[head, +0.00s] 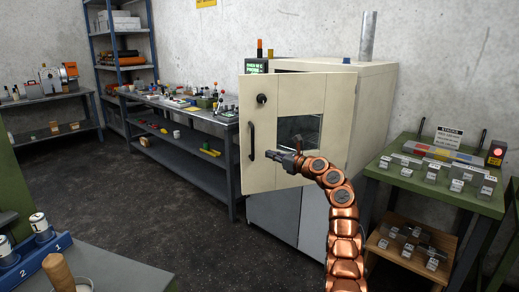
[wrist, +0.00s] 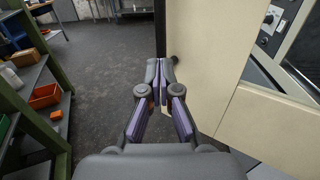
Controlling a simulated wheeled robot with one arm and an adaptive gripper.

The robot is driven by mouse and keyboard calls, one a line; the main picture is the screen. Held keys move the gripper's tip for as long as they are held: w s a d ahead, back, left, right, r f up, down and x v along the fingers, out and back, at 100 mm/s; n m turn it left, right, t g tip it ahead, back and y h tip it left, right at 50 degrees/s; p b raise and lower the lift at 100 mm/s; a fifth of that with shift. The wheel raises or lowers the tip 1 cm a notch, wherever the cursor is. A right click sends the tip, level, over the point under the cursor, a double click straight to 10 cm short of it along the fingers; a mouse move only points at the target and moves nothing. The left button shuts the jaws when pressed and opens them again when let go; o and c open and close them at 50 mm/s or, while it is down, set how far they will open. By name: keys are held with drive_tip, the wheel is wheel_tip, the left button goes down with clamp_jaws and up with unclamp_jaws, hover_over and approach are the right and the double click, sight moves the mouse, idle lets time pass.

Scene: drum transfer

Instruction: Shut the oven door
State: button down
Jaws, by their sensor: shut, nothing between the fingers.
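The oven (head: 375,105) is a cream cabinet standing against the back wall. Its door (head: 285,180) stands ajar, with a dark gap showing along the top behind it. The door has a small window (head: 300,130), a round black knob (head: 262,99) and a dark vertical handle (head: 251,141) near its left edge. My gripper (head: 271,154) is shut and empty, in front of the door, with its fingertips pointing left towards the handle. In the wrist view the closed fingers (wrist: 162,75) are beside a cream panel (wrist: 205,65); whether they touch it I cannot tell.
A green table (head: 440,185) with metal blocks and a red-lit device stands on the right. A long workbench (head: 185,120) runs along the back left. A blue rack (head: 20,255) with vials is at the front left. Dark floor (head: 130,195) is clear left of the oven.

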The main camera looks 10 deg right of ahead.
drive_tip(key=p+x, duration=0.3)
drive_tip(key=x, duration=0.3)
drive_tip(key=shift+r, duration=0.15)
idle(0.4)
drive_tip(key=shift+w+a, duration=0.1)
drive_tip(key=shift+w, duration=0.05)
drive_tip(key=shift+w+a, duration=0.1)
idle(0.4)
